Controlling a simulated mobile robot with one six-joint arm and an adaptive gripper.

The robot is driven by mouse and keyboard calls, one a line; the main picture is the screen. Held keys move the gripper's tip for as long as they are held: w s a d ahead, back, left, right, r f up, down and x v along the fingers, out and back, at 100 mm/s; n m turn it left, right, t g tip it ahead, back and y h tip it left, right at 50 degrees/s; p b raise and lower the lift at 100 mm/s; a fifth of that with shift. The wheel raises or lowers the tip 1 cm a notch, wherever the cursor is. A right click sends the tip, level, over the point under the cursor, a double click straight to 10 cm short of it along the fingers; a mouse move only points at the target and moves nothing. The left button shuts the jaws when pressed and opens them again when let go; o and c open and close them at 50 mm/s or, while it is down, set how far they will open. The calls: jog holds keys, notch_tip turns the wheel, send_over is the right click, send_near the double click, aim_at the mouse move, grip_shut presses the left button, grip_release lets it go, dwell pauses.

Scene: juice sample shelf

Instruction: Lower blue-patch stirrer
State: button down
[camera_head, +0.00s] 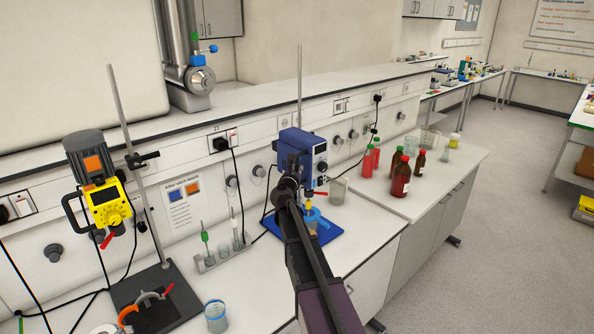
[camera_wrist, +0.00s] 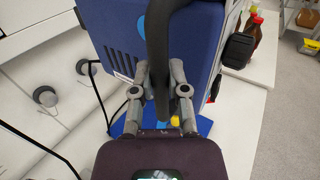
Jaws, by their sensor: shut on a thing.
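The blue stirrer (camera_head: 296,146) is mounted on an upright metal rod (camera_head: 299,88) above a blue base (camera_head: 327,232). Its dark blue housing (camera_wrist: 116,38) fills the upper middle of the wrist view, with a brighter blue patch partly visible at the top. My gripper (camera_wrist: 161,92) is at the stirrer's near side, its two grey fingers closed around a black curved bar (camera_wrist: 159,50), apparently the stirrer's handle. In the head view my arm hides the lower part of the stirrer and some of the base.
A yellow and grey stirrer (camera_head: 107,205) with an orange patch hangs on another stand at left. A tube rack (camera_head: 212,262) and a glass beaker (camera_head: 216,317) stand between. A clear beaker (camera_head: 338,190) and red-capped bottles (camera_head: 401,178) are at right. Cables hang along the wall.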

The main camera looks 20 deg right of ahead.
notch_tip(320, 180, down, 2)
jog(key=shift+b, duration=0.6)
jog(key=shift+s, duration=0.1)
jog(key=c, duration=0.6)
grip_release()
jog(key=shift+f, duration=0.1)
jog(key=shift+c, duration=0.2)
jog(key=v, duration=1.2)
